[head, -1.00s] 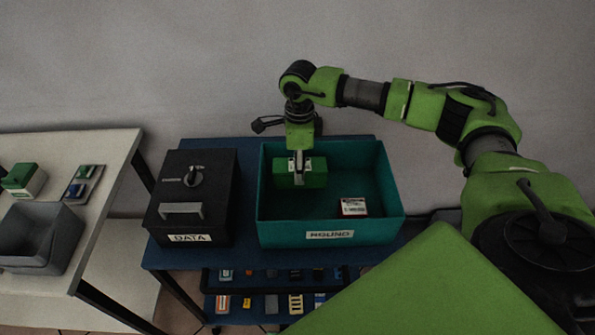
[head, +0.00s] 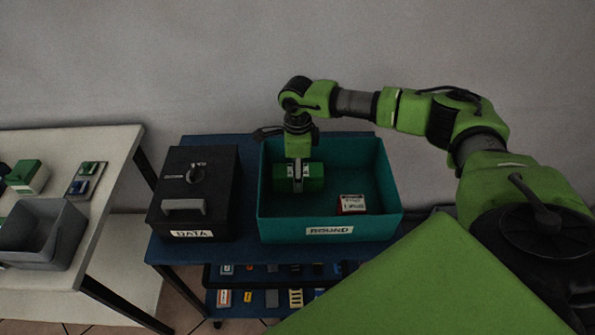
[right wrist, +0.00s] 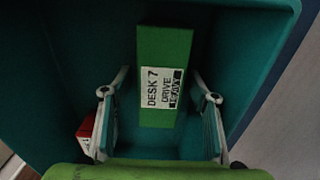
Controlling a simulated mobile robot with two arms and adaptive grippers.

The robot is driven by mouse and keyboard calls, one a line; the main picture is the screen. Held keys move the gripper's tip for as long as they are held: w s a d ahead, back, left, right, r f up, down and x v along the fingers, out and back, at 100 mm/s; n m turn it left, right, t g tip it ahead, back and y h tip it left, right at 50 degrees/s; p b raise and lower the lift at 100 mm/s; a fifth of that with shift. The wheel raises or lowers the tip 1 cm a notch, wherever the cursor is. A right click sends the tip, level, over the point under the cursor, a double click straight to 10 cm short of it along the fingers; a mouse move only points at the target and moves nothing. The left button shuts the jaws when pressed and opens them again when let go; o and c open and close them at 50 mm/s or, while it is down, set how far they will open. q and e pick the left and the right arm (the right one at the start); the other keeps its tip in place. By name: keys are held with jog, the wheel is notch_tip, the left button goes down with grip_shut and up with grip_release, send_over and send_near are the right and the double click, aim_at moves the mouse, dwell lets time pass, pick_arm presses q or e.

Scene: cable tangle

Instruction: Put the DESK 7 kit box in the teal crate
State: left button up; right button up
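The DESK 7 kit box (head: 315,183) is green with a white label and is inside the teal crate (head: 280,231), in its left part. The right wrist view shows the box (right wrist: 165,60) with its label reading "DESK 7 DRIVE". My right gripper (head: 298,172) reaches down into the crate over the box. In the right wrist view its fingers (right wrist: 162,112) stand apart on either side of the box, with gaps beside it. Whether the box rests fully on the crate floor is hard to tell. My left gripper is not in view.
A red box with a white label (head: 351,205) lies in the crate's right part. A black DATA box (head: 190,217) stands left of the crate on the blue cart top (head: 175,252). A pale table (head: 115,160) at left holds a grey bin (head: 40,240) and small items.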

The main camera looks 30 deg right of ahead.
jog(key=shift+r, duration=0.25)
jog(key=shift+w+r, duration=0.1)
jog(key=shift+r, duration=0.2)
notch_tip(320, 180, up, 11)
jog(key=b, duration=0.2)
jog(key=shift+b, duration=0.35)
jog(key=shift+a, duration=0.1)
